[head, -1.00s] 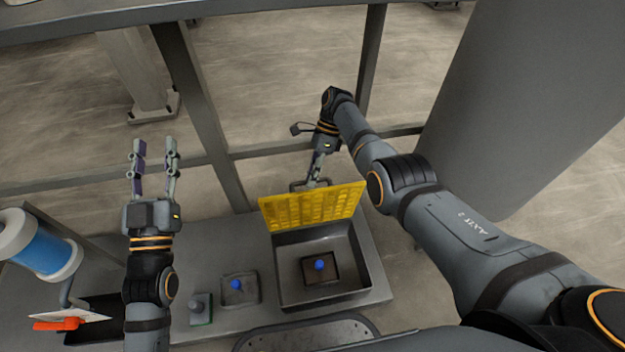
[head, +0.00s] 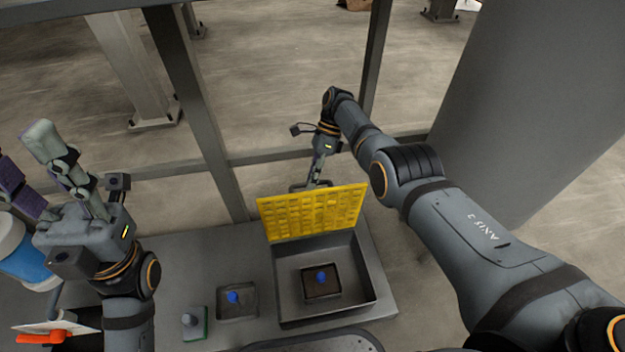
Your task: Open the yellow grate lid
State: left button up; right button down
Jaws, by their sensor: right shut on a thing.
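The yellow grate lid (head: 312,211) stands raised, near upright, at the back edge of a grey box (head: 285,305). The box is open at the top and shows a dark square piece with a blue knob (head: 320,277) inside. My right gripper (head: 318,182) is at the lid's top edge, shut on the lid's handle (head: 300,187); its fingertips are small in view. My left gripper (head: 42,168) is at the left, raised close to the camera, with its fingers spread apart and nothing between them.
On the grey bench left of the box are a square plate with a blue knob (head: 232,297) and a small green-edged block (head: 195,323). A blue and white roll (head: 25,255) and an orange-handled tool (head: 42,336) are at far left. A grey frame post (head: 195,100) stands behind.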

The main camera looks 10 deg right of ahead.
jog(key=shift+s+d+f, duration=0.1)
jog(key=shift+s+f, duration=0.1)
jog(key=shift+f, duration=0.2)
jog(key=c, duration=1.6)
grip_release()
jog(key=shift+c, duration=0.2)
jog(key=shift+o, duration=1.2)
jog(key=shift+w+f, duration=0.1)
jog(key=shift+w, duration=0.05)
jog(key=shift+o, duration=0.3)
jog(key=shift+r, duration=0.2)
